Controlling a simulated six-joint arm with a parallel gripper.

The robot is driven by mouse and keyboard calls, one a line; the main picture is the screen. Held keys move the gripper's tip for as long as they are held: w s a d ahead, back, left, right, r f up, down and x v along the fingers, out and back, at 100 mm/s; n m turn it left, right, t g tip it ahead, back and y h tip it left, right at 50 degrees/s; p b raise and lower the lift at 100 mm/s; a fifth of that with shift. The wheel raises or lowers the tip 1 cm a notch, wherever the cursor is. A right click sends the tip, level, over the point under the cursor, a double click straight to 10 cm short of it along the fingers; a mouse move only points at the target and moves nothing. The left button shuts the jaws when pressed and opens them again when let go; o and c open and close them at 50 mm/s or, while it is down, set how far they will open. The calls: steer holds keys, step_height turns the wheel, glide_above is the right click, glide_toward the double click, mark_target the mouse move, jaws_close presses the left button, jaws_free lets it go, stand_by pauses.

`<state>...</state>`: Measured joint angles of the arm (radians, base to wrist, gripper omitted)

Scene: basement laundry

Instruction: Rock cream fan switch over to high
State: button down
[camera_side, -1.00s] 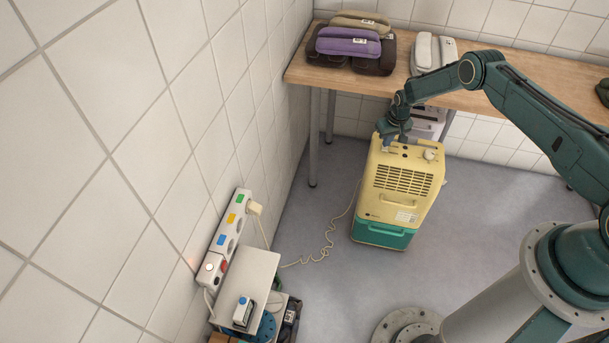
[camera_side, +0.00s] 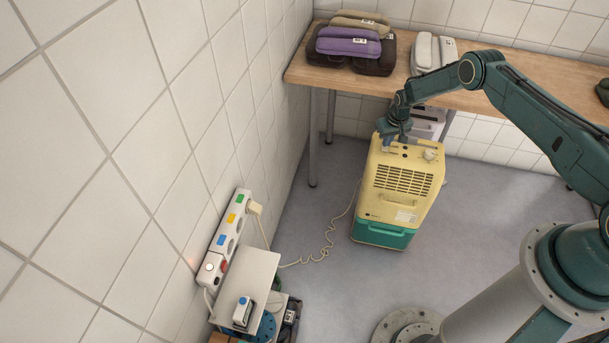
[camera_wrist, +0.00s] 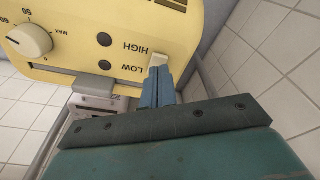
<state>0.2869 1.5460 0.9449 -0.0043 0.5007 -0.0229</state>
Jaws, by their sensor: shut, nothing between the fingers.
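The cream fan switch (camera_wrist: 158,59) is a small pale rocker on the top panel of the cream and green dehumidifier (camera_side: 402,178). In the wrist view it sits beside the upside-down HIGH and LOW labels, with HIGH farther from my gripper. My gripper (camera_wrist: 158,76) has its blue fingers together and empty, with the tips right at the LOW-side end of the switch. They look to be touching it, but the contact is not clear. The fingers cover part of the switch, and I cannot tell which way it is rocked. In the side view my gripper (camera_side: 387,146) is at the panel's left part.
A white dial (camera_wrist: 30,40) and two dark round holes or buttons share the panel. A wooden bench (camera_side: 460,95) with folded bags (camera_side: 348,46) stands behind. A power strip (camera_side: 224,240) is on the left wall, and a cord (camera_side: 325,248) lies on the floor.

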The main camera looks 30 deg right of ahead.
steer(key=shift+f, duration=0.85)
stand_by(0.9)
steer(key=shift+r, duration=3.55)
